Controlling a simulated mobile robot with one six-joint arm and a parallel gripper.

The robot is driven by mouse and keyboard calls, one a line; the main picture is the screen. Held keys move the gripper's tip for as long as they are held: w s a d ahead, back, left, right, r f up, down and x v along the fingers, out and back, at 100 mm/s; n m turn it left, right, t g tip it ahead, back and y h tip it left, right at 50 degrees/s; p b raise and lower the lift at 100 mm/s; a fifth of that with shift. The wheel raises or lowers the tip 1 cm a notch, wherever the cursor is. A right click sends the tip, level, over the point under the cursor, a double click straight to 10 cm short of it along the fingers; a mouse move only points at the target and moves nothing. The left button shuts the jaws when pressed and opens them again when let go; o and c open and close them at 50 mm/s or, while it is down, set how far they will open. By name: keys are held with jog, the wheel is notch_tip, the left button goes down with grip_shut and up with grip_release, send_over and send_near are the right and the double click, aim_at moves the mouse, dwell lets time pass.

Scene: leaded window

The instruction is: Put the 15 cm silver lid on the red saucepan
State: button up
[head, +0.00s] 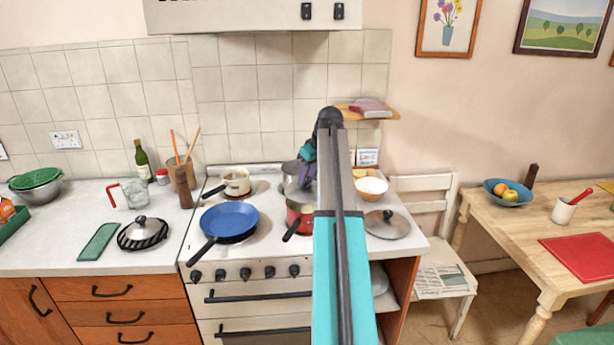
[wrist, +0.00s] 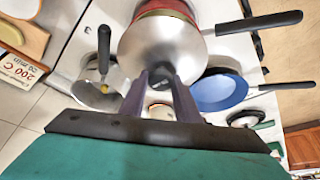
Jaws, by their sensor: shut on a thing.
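My gripper (wrist: 160,80) is shut on the dark knob of a silver lid (wrist: 135,45) in the wrist view. The red saucepan (wrist: 165,6) shows past the lid's far edge, with its black handle (wrist: 262,22) to the right. In the head view my gripper (head: 307,175) is above the red saucepan (head: 297,216) on the stove's front right, partly hidden by my arm. The lid (head: 298,194) is over the saucepan's mouth; I cannot tell whether it touches the rim.
A blue frying pan (head: 229,219) and a cream saucepan (head: 236,181) stand on the stove's left. A silver pot (wrist: 90,92) is close by. A white bowl (head: 371,188) stands behind.

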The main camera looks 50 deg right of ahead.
jog(key=shift+f+b, duration=0.5)
jog(key=shift+f, duration=1.05)
jog(key=shift+f, duration=0.6)
dwell(2.0)
jog(key=o, duration=1.8)
jog(key=shift+r, duration=0.2)
jog(key=shift+r+p, duration=1.95)
jog(key=shift+r, duration=1.4)
